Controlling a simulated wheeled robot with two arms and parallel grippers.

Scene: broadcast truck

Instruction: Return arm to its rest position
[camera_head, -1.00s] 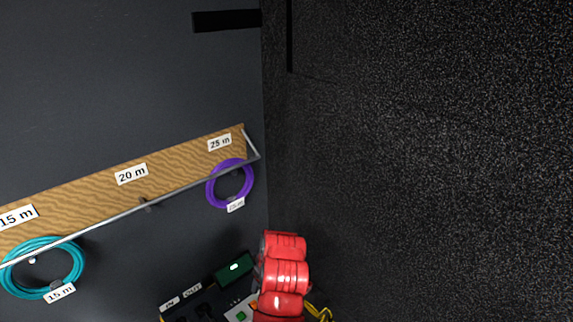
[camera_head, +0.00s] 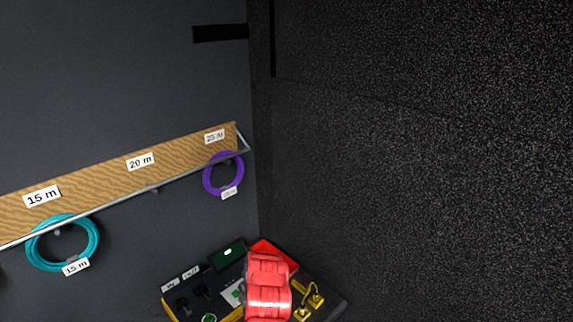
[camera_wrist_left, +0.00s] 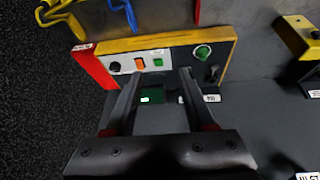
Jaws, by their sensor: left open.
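My left gripper (camera_wrist_left: 158,85) is open in the left wrist view, with two dark fingers apart and nothing between them. Beyond the fingers is a panel (camera_wrist_left: 218,58) with a yellow edge, a red end, small buttons and a green knob. In the head view, a red rounded, jointed shape (camera_head: 268,302) stands at bottom centre and hides part of a dark equipment unit with IN and OUT labels (camera_head: 180,277). I cannot make out gripper fingers there. My right gripper is not in view.
A wooden rail (camera_head: 100,182) with length labels runs along the wall. A teal cable coil (camera_head: 92,240) and a purple coil (camera_head: 238,175) hang below it. A dark speckled wall (camera_head: 420,150) fills the right side. Yellow parts (camera_head: 310,300) sit beside the red shape.

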